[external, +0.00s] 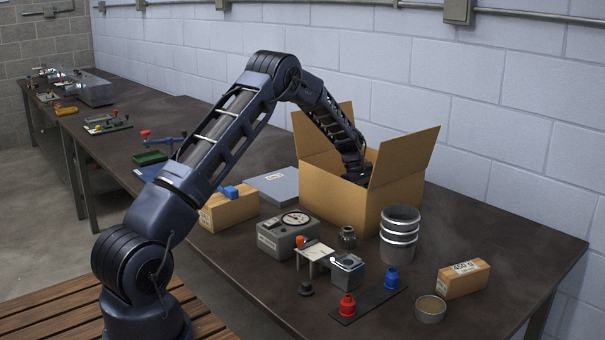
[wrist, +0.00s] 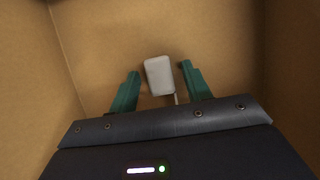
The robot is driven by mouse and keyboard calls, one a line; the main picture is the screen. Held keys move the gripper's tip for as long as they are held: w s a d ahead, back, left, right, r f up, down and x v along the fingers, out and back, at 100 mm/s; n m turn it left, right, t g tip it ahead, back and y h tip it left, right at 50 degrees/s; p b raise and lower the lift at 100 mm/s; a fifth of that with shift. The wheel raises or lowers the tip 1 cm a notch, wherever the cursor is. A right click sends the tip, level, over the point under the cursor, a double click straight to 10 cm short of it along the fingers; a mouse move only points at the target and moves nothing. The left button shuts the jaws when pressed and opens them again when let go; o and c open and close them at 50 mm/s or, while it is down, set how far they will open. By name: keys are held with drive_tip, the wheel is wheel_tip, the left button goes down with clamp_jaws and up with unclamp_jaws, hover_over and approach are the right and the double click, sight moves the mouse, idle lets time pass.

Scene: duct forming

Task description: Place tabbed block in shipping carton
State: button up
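The shipping carton (external: 337,209) stands open on the dark table with its flaps up. My arm reaches over its rim, and my gripper is down inside, hidden by the carton walls in the external view. In the wrist view the carton's brown inner walls (wrist: 25,85) surround my gripper (wrist: 157,80). Its two green fingers are spread apart. A light grey block (wrist: 159,76) with a thin strip at its lower right, likely the tabbed block, appears between and just beyond the fingertips. Gaps show on both sides of it. I cannot tell if it rests on the carton floor.
Grey ringed cylinders (external: 399,234) stand close to the carton's front right. A grey dial gauge box (external: 287,236), a small white stand (external: 314,257) and red and blue knobs on a dark strip (external: 368,303) are in front. A cardboard box labelled 450 g (external: 463,279) lies right.

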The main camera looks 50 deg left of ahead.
drive_tip(key=shift+r, duration=0.1)
drive_tip(key=v, duration=1.2)
drive_tip(key=s+d+r+m+t+y, duration=0.1)
drive_tip(key=s+d+r+m, duration=0.45)
drive_tip(key=s+r, duration=0.75)
drive_tip(key=s+d+r+m+t+y, duration=0.1)
drive_tip(key=s+d+r+m, duration=0.2)
drive_tip(key=s+d+r, duration=0.8)
drive_tip(key=s+r+m+t+y, duration=0.1)
drive_tip(key=s+r+m, duration=0.1)
drive_tip(key=s, duration=0.8)
drive_tip(key=s+r+m, duration=0.2)
drive_tip(key=s+m, duration=0.1)
drive_tip(key=s, duration=0.8)
drive_tip(key=s+d+f+m, duration=0.1)
drive_tip(key=s+f+m, duration=0.1)
drive_tip(key=s, duration=0.5)
drive_tip(key=s+d+f+m+t+y, duration=0.1)
drive_tip(key=s+f+m, duration=0.1)
drive_tip(key=s, duration=0.5)
drive_tip(key=shift+s+d+f+t, duration=0.25)
drive_tip(key=shift+s+f+t, duration=0.05)
drive_tip(key=shift+f, duration=0.2)
